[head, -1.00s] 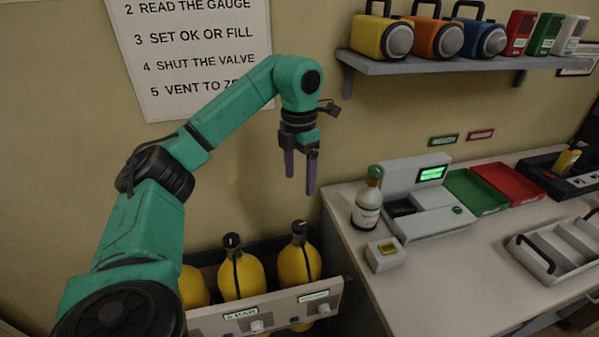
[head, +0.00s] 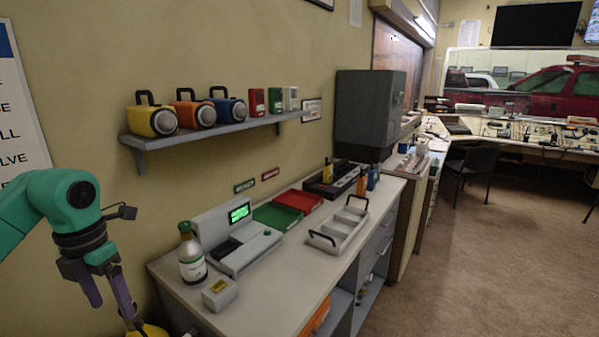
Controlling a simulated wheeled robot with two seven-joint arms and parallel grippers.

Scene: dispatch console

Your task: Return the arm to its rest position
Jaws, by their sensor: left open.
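My left arm comes in from the left edge, teal with a dark wrist. My left gripper (head: 108,298) points down with its two purple-grey fingers apart and nothing between them. It hangs to the left of the counter's front left corner, in front of the wall. Part of a yellow cylinder (head: 150,331) shows at the bottom edge, below the fingertips. My right gripper is not in view.
On the counter (head: 258,297) stand a white-and-green bottle (head: 191,256), a small box (head: 219,294), a device with a green display (head: 231,229), green (head: 278,216) and red (head: 299,201) trays and a handled tray (head: 338,227). A wall shelf (head: 207,133) holds lamps. Open floor lies right.

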